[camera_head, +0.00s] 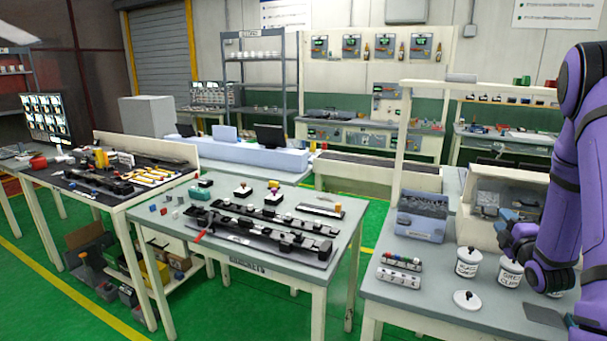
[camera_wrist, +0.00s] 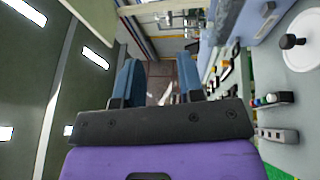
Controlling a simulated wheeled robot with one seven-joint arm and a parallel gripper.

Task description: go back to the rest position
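My gripper (camera_head: 506,238) is at the right of the head view, above the right-hand bench (camera_head: 400,312), pointing left. In the wrist view my gripper (camera_wrist: 160,82) shows two blue fingers spread apart with nothing between them. My purple arm fills the right edge of the head view. Two white labelled tubs, one left (camera_head: 467,262) and one right (camera_head: 510,272), stand below and near the gripper; the arm partly hides the area behind the right one.
A white lid with a black knob (camera_head: 467,300) lies on the bench, also in the wrist view (camera_wrist: 303,48). A clip rack (camera_head: 399,271) and a grey-blue bin (camera_head: 421,222) stand left of the tubs. A middle table (camera_head: 318,272) holds black rails. Green floor separates the tables.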

